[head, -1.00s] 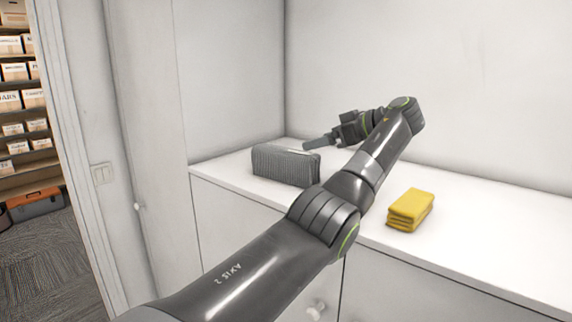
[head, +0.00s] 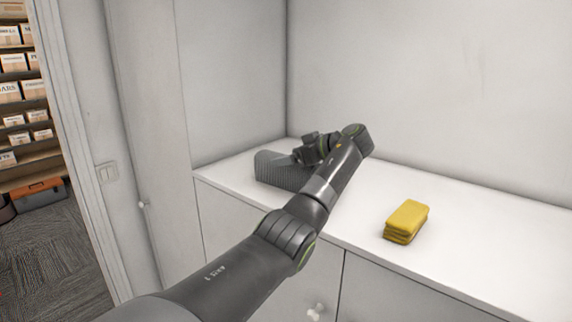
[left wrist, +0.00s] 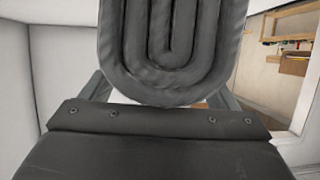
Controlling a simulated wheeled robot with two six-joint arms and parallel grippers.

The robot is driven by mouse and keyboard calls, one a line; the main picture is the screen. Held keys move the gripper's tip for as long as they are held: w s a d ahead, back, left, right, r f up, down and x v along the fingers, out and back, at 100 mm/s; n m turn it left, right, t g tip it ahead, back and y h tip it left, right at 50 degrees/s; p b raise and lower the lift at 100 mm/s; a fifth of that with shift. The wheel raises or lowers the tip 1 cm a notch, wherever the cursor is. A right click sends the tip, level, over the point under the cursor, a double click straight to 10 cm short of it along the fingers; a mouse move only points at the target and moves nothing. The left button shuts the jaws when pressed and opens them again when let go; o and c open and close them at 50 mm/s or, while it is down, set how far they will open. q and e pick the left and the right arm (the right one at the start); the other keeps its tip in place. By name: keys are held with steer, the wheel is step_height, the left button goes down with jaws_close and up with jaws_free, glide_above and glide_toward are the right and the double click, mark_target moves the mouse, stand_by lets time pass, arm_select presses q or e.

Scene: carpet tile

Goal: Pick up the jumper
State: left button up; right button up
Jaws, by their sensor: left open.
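A grey folded jumper (head: 282,176) stands at the back left of the white counter, near the corner. It fills the upper middle of the left wrist view (left wrist: 170,45), its folded layers seen end-on as nested loops. My left gripper (head: 292,158) is at the jumper, its arm reaching in from the lower left and covering the jumper's right part. In the left wrist view, the two open fingers show at either side of the jumper. Whether they touch it cannot be told. My right gripper is not in view.
A yellow folded cloth (head: 407,220) lies on the white counter (head: 480,240) to the right of my arm. Walls stand behind and left of the counter. The counter's right part is clear. Shelves with boxes (head: 20,92) are at far left.

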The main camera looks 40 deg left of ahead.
arm_select(q)
steer(key=shift+w+f, duration=0.1)
steer(key=c, duration=1.3)
